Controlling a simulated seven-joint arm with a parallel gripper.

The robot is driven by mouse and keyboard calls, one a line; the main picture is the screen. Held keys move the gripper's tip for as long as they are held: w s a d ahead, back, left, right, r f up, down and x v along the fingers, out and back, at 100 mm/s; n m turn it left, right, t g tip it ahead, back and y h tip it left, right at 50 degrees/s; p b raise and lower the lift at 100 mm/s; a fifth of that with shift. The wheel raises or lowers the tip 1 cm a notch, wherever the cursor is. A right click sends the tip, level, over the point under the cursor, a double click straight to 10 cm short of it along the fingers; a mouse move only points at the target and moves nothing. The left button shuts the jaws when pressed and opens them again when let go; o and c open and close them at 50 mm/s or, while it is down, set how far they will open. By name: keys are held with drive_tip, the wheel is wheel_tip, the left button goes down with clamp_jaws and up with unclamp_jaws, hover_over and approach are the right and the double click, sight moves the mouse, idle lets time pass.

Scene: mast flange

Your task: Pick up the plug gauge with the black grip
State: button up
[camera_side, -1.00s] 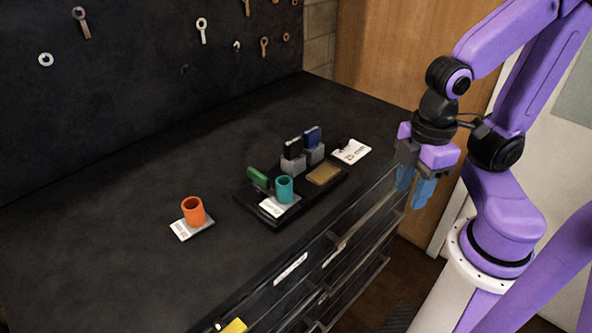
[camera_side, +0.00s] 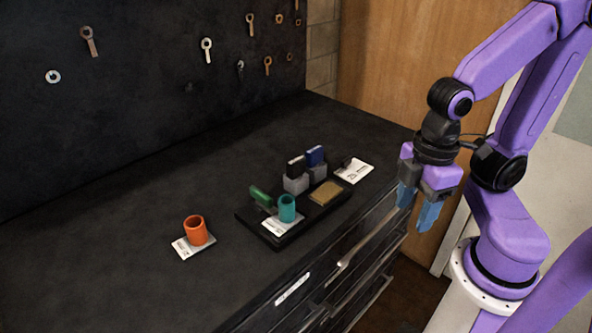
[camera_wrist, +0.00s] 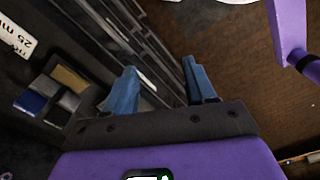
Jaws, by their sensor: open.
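The plug gauge with the black grip (camera_side: 296,167) stands upright in a grey block on the dark tray, left of a similar gauge with a blue grip (camera_side: 315,156). My gripper (camera_side: 417,208) has blue fingers pointing down, apart and empty. It hangs to the right of the tray, beyond the cabinet's front edge, and touches nothing. In the wrist view my gripper (camera_wrist: 159,70) is spread over the drawer fronts and floor.
The tray (camera_side: 277,242) also holds a green-gripped piece (camera_side: 261,196), a teal ring (camera_side: 287,208) and a tan pad (camera_side: 326,192). An orange ring (camera_side: 196,231) stands on a card at left. A white card (camera_side: 354,171) lies behind the tray.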

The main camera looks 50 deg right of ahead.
wheel_tip(320, 180, up, 11)
drive_tip(key=n, duration=0.5)
hover_over(296, 159)
wheel_tip(296, 159, down, 18)
drive_tip(key=shift+s+r, duration=0.1)
clamp_jaws()
